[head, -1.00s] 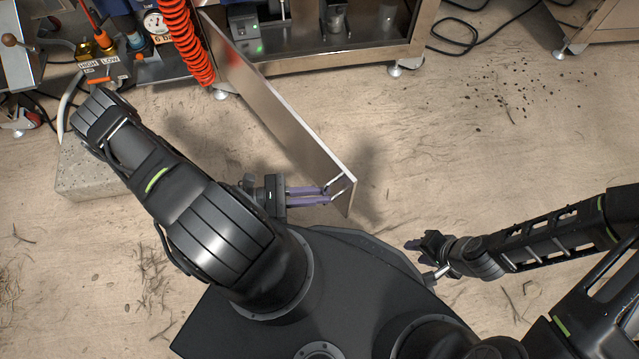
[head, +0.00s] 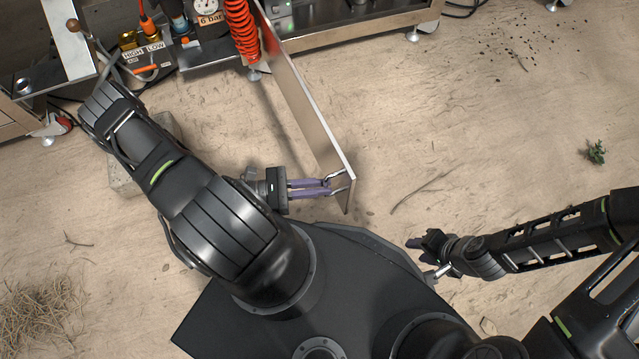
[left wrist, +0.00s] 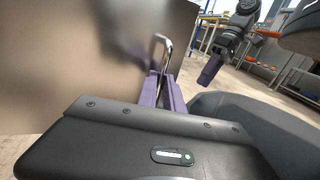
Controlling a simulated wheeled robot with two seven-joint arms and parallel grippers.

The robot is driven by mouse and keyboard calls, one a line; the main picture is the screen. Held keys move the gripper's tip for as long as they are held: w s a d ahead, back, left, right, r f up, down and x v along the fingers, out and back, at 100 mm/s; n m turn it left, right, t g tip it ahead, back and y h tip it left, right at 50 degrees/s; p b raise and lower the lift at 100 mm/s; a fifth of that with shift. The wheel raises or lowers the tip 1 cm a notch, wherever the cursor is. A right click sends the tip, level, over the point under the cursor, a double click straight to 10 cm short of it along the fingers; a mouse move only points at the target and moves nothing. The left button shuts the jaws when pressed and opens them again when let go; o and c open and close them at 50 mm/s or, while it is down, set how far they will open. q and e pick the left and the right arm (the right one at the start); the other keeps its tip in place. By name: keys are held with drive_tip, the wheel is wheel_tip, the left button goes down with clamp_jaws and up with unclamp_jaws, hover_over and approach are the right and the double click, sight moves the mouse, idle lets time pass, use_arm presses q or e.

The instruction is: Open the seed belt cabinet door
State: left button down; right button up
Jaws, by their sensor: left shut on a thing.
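The cabinet door (head: 302,108) is a flat metal panel standing swung out from the cabinet (head: 345,32) at the top of the head view. Its handle (head: 337,181) is a metal bar near the door's free end. My left gripper (head: 327,187) is shut on the handle with its purple fingers. The handle (left wrist: 162,50) also shows in the left wrist view, rising between the fingers, with the door (left wrist: 70,60) filling the left side. My right gripper (head: 418,243) is apart from the door, over the floor at right; its finger opening is not clear.
A red coiled hose (head: 241,30) hangs by the door's hinge end. A panel with HIGH and LOW labels (head: 143,52) and a gauge stands at upper left. A grey block (head: 128,178) lies partly behind my left arm. The floor right of the door is mostly clear.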

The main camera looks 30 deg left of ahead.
use_arm(q)
drive_tip(key=shift+w+a+r, duration=0.1)
drive_tip(key=shift+w+a, duration=0.15)
drive_tip(key=shift+a, duration=0.05)
drive_tip(key=c, duration=1.8)
unclamp_jaws()
drive_tip(key=o, duration=0.3)
drive_tip(key=shift+s, duration=0.1)
drive_tip(key=v, duration=0.7)
drive_tip(key=shift+s+a+p, duration=0.25)
drive_tip(key=shift+p, duration=0.15)
